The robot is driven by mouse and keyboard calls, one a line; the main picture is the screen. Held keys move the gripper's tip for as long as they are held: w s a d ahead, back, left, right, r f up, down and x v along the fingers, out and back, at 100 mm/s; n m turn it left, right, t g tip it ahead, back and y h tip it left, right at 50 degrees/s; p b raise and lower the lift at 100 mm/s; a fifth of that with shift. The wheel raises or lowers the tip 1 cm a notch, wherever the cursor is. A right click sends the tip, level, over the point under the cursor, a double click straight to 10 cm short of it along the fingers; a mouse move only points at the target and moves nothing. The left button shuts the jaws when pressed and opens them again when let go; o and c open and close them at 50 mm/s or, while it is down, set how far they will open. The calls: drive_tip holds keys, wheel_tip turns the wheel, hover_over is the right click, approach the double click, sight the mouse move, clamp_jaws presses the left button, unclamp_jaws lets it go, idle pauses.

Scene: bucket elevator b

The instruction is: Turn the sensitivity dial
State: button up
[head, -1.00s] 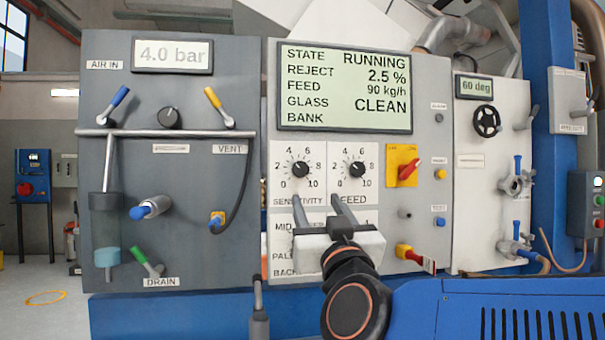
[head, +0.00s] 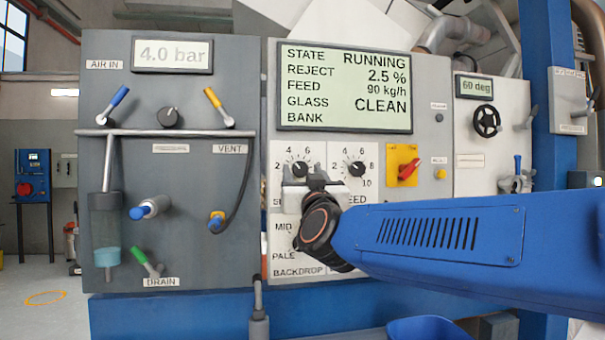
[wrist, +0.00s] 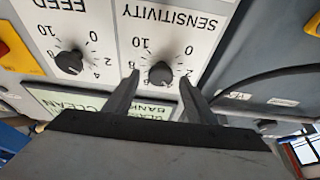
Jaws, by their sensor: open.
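The sensitivity dial (head: 300,168) is a black round knob on a white scale plate under the display. In the head view my gripper hides its lower part and most of its label. My gripper (head: 303,181) is in front of the dial, with my arm reaching in from the right. In the wrist view the panel appears upside down, and the dial (wrist: 160,73) sits between the two fingertips of my gripper (wrist: 160,77). The jaws are open, with a finger on each side of the knob. I cannot tell whether either finger touches it.
The similar feed dial (head: 357,168) is close on the right. A red switch on a yellow plate (head: 404,166) is further right. The display (head: 345,88) is just above and reads RUNNING, REJECT 2.5 %. The grey panel (head: 190,190) with levers is on the left.

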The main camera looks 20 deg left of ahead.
drive_tip(key=shift+w+a+r, duration=0.1)
drive_tip(key=shift+w+a, duration=0.05)
drive_tip(key=shift+w, duration=0.1)
drive_tip(key=c, duration=1)
drive_tip(key=shift+s+a+m+t+h, duration=0.15)
drive_tip(key=shift+m+t+h, duration=0.15)
drive_tip(key=shift+m+h, duration=0.7)
drive_tip(key=shift+m+t+h, duration=0.15)
drive_tip(key=shift+m+h, duration=0.3)
drive_tip(key=shift+m, duration=0.95)
drive_tip(key=shift+m+t+h, duration=0.15)
drive_tip(key=shift+m+h, duration=0.3)
drive_tip(key=shift+m, duration=0.95)
drive_tip(key=o, duration=1)
